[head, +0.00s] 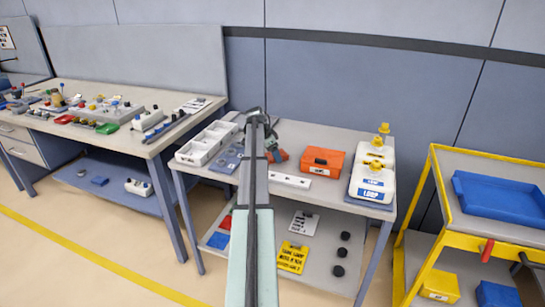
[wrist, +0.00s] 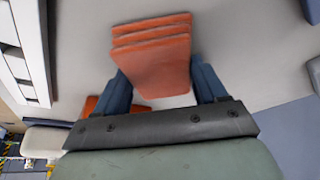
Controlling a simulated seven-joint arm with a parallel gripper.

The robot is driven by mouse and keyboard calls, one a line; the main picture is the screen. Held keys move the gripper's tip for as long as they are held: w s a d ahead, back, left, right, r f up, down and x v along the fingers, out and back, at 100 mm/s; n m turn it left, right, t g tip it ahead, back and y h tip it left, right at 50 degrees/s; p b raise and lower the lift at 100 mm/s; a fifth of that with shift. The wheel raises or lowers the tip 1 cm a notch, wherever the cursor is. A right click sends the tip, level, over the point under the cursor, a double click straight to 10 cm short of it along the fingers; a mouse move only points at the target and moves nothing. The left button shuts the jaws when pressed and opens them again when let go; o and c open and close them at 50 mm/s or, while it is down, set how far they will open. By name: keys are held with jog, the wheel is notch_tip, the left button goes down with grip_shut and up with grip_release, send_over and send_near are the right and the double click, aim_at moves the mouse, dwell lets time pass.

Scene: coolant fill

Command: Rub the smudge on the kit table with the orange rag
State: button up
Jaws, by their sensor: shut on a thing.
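My gripper (wrist: 150,75) is shut on the orange rag (wrist: 150,45), a folded stack of layers between its dark blue fingers in the wrist view. In the head view the rag (head: 281,156) shows as a small red-orange patch beside my arm, over the middle of the kit table (head: 340,136). The table's pale grey top (wrist: 230,50) lies beneath the rag in the wrist view. I cannot tell whether the rag touches it. I can make out no smudge in either view; my arm and the rag hide part of the tabletop.
A white compartment tray (head: 207,143) stands left of the gripper. An orange box (head: 322,161) and white jugs with yellow caps (head: 372,180) stand to the right. A white slotted strip (head: 290,181) lies near the front edge. A yellow cart (head: 440,200) is further right.

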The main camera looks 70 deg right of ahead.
aim_at(272, 158)
jog(key=shift+d, duration=4.3)
jog(key=shift+a, duration=5.95)
jog(key=shift+r, duration=4.1)
